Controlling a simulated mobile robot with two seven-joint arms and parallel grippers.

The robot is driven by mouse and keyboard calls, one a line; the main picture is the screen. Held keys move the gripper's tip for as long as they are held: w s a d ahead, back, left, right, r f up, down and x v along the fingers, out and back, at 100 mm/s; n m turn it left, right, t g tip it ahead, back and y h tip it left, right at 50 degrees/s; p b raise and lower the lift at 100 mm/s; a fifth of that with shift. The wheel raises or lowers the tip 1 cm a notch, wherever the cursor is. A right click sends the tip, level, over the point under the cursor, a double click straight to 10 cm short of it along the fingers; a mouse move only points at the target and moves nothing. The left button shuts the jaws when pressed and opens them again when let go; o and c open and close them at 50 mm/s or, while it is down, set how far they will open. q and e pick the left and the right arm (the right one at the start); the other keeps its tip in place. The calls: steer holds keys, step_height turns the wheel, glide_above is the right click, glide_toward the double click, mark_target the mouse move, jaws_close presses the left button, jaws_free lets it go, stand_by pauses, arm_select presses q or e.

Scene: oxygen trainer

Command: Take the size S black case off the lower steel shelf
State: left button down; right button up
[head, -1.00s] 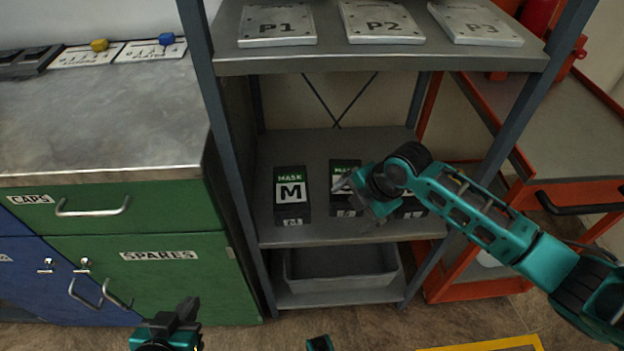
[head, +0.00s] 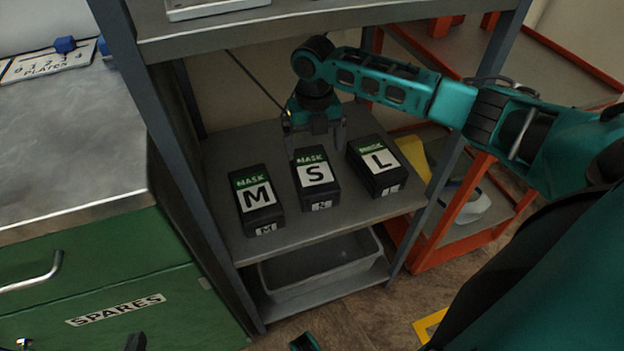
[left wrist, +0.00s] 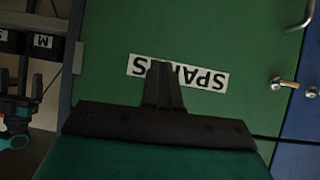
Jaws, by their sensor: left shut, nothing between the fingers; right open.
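The size S black case (head: 318,180) stands on the lower steel shelf (head: 300,232), between the M case (head: 257,200) and the L case (head: 376,167). It has a green and white label. My right gripper (head: 316,143) is open, pointing down just behind and above the S case, its two fingers apart. I cannot tell whether the fingers touch the case. My left gripper (left wrist: 163,82) is shut and empty, in front of the green cabinet's SPARES label in the left wrist view; only a bit of it shows at the bottom left of the head view.
The upper shelf (head: 240,38) overhangs the cases. Grey posts (head: 170,165) stand at the shelf's sides. A grey bin (head: 320,265) sits below. The green cabinet (head: 110,265) is at left, an orange-framed cart (head: 440,215) at right.

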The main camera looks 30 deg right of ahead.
mark_target(313, 169)
step_height(313, 169, down, 6)
steer(key=shift+s+a+f+b, duration=0.1)
steer(key=shift+s+a+b, duration=0.05)
steer(key=shift+b, duration=0.95)
steer(key=shift+c, duration=0.4)
